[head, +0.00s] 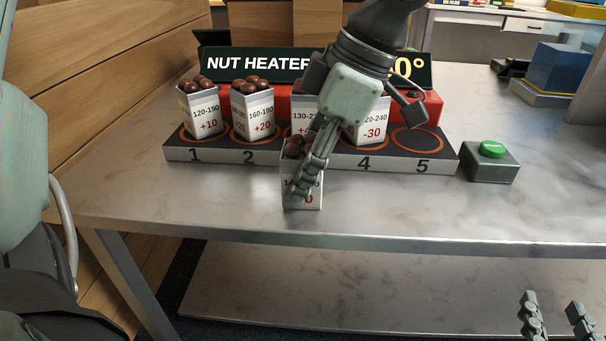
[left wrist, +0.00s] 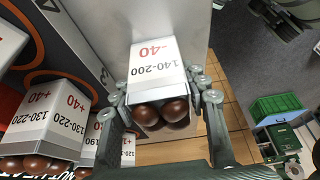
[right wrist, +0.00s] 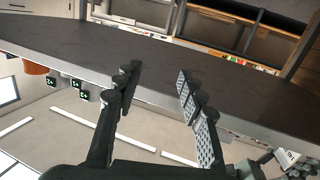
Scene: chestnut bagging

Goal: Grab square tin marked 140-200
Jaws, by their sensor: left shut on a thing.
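The square tin marked 140-200 (left wrist: 157,68) is white with a red -40 and holds brown chestnuts. My left gripper (left wrist: 166,88) is shut on it, one finger along each side. In the head view the tin (head: 302,195) is in front of the numbered stand, partly hidden by my left gripper (head: 304,180). I cannot tell whether its base touches the counter. My right gripper (head: 556,318) is open and empty at the bottom right, in front of the counter; its spread fingers also show in the right wrist view (right wrist: 160,92).
The numbered stand (head: 180,155) bears tins marked 120-150 (head: 205,115), 160-190 (head: 259,115) and 130-220 (left wrist: 48,113), and a -30 tin (head: 374,125). Circle 5 (head: 416,141) is empty. A green button box (head: 490,165) stands right of it. The front counter (head: 400,215) is clear.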

